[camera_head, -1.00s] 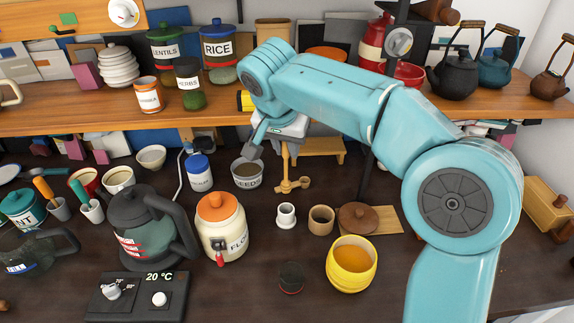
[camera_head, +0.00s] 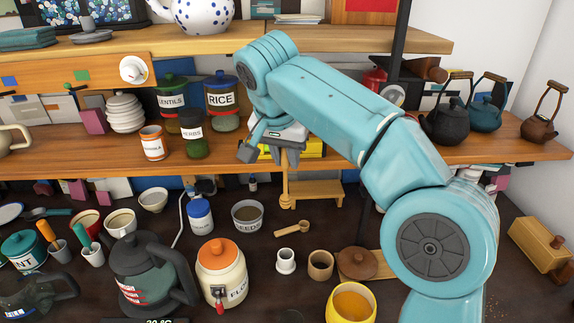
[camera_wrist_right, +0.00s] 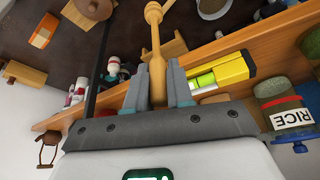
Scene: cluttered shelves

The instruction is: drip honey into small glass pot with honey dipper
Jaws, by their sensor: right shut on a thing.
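My right gripper (camera_head: 284,156) is shut on the handle of a wooden honey dipper (camera_head: 285,190). The dipper hangs almost upright in front of the upper shelf's edge, its head down. In the right wrist view the jaws (camera_wrist_right: 158,78) clasp the dipper's handle, and its rounded head (camera_wrist_right: 153,14) reaches away from them. A round yellow pot (camera_head: 335,306) with amber honey (camera_head: 352,303) stands on the lower surface at the front, partly cut by the frame. A small dark round vessel (camera_head: 291,316) shows only at the bottom edge; I cannot tell whether it is the glass pot. My left gripper is not in view.
A wooden scoop (camera_head: 292,228), a seeds bowl (camera_head: 247,214), a flour jar (camera_head: 222,272), small cups (camera_head: 320,265) and a wooden-lidded pot (camera_head: 357,263) crowd the lower surface.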

